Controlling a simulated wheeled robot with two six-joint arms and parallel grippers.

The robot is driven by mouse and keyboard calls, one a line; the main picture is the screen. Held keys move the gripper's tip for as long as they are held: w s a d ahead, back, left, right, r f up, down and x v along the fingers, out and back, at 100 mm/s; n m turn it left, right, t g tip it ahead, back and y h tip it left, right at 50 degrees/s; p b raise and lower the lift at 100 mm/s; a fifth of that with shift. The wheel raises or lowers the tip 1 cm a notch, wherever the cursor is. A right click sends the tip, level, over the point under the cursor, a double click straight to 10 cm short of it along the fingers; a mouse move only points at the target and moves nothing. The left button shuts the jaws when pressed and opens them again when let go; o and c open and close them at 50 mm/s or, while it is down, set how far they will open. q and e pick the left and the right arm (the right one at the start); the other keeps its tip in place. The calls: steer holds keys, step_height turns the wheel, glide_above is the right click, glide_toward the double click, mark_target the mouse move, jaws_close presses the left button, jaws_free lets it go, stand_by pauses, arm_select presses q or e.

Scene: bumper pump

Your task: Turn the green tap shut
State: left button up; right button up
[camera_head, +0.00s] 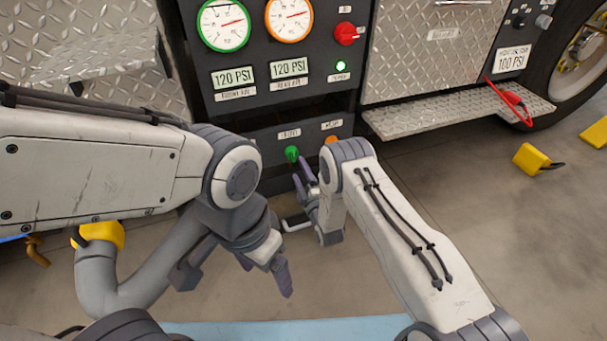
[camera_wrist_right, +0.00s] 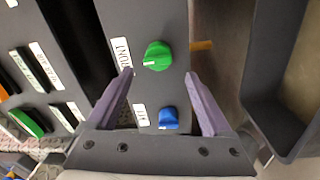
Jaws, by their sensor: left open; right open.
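The green tap (camera_head: 291,153) is a round knob on the low front panel of the dark pump cabinet. In the right wrist view the green tap (camera_wrist_right: 157,56) has a white mark on its left side and lies just beyond the fingertips. My right gripper (camera_head: 303,176) is open, close to the green tap in the head view. In its wrist view the right gripper (camera_wrist_right: 159,73) has spread purple fingers, lined up on either side of the tap; I cannot tell whether they touch it. My left gripper (camera_head: 236,281) is open and empty, lower in the head view.
A blue knob (camera_wrist_right: 168,118) sits between my right fingers, below the green tap. An orange knob (camera_head: 331,140) is right of it. Gauges and a red knob (camera_head: 346,33) are above. A metal step (camera_head: 430,110) juts out at right. Yellow blocks (camera_head: 536,159) lie on the floor.

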steer(key=p+v, duration=0.1)
steer(key=v, duration=0.2)
steer(key=shift+s+d+f, duration=0.1)
steer(key=shift+s+d, duration=0.05)
steer(key=shift+s, duration=0.2)
steer(key=w+a+r+m+g+p, duration=0.25)
steer(key=a+r+g, duration=0.35)
steer(key=r, duration=0.5)
steer(key=s+a+r+m+g+h+p, duration=0.1)
steer(key=s+a+r+m+g, duration=0.2)
steer(key=s+r, duration=0.45)
steer(key=s+d+r+m+g+h+p, duration=0.1)
steer(key=s+d+r+m+g, duration=0.3)
steer(key=s, duration=0.7)
steer(key=s+d+r+g+h+p, duration=0.1)
steer(key=s+d+r+g, duration=0.3)
steer(key=s, duration=0.8)
steer(key=s+d+r+m+g+h+p, duration=0.1)
steer(key=s+d+r+m+h+p, duration=0.1)
steer(key=s+r, duration=0.65)
step_height(320, 180, up, 35)
steer(key=s+p, duration=0.3)
steer(key=p, duration=3.4)
steer(key=shift+d+r+p, duration=0.25)
steer(key=shift+d+p, duration=0.05)
steer(key=shift+d, duration=0.1)
